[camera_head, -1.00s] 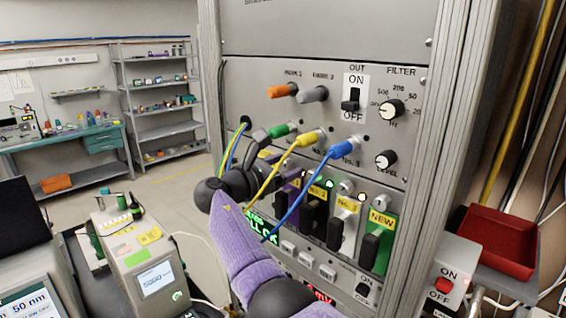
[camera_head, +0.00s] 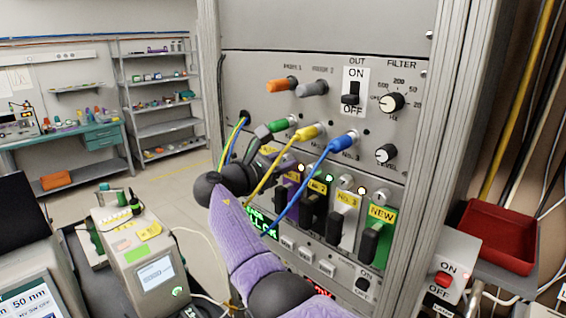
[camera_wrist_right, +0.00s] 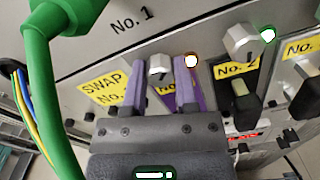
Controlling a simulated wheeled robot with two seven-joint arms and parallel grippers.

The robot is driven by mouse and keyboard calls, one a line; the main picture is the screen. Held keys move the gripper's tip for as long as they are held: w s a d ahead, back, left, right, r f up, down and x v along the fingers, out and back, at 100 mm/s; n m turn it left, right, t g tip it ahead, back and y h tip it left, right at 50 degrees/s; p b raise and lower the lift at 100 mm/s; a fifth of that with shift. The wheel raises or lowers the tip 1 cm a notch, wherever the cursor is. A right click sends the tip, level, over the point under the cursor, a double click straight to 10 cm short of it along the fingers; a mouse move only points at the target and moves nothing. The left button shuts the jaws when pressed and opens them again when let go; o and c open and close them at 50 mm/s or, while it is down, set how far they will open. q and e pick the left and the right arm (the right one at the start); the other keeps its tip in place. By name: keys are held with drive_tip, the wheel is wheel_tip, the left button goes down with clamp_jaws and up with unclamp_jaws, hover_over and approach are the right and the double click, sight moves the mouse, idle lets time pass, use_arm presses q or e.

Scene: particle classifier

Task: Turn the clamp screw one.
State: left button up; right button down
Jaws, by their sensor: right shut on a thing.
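Clamp screw one is a small silver knob (camera_wrist_right: 159,66) above the purple No. 1 module (camera_wrist_right: 172,103) in the right wrist view. My right gripper (camera_wrist_right: 161,78) has its two purple fingers on either side of this knob and is shut on it. In the head view, my right gripper (camera_head: 243,178) is at the left end of the module row. The knob and fingertips are hard to make out there behind cables and my wrist. The silver clamp screw of No. 2 (camera_wrist_right: 242,40) is to the right, apart from the fingers. My left gripper is not in view.
A green plug and cable (camera_wrist_right: 60,30) hang close to my gripper. Yellow (camera_head: 307,131) and blue (camera_head: 343,143) cables cross in front of the modules. A red tray (camera_head: 497,236) and an ON/OFF switch box (camera_head: 447,275) stand right. A boxy instrument (camera_head: 140,255) stands left.

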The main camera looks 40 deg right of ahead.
drive_tip(key=m+b, duration=0.3)
drive_tip(key=m, duration=0.3)
drive_tip(key=shift+f+m, duration=0.1)
drive_tip(key=shift+m, duration=0.3)
drive_tip(key=m+b, duration=0.4)
drive_tip(key=m, duration=0.2)
drive_tip(key=m+b, duration=0.3)
drive_tip(key=m, duration=0.3)
drive_tip(key=shift+f, duration=0.1)
drive_tip(key=m+b, duration=0.1)
drive_tip(key=m, duration=0.2)
drive_tip(key=shift+m+b, duration=0.3)
drive_tip(key=shift+b, duration=0.1)
drive_tip(key=shift+m+t+b, duration=0.3)
drive_tip(key=shift+m+b, duration=0.15)
drive_tip(key=shift+m, duration=0.95)
drive_tip(key=shift+c, duration=1.9)
unclamp_jaws()
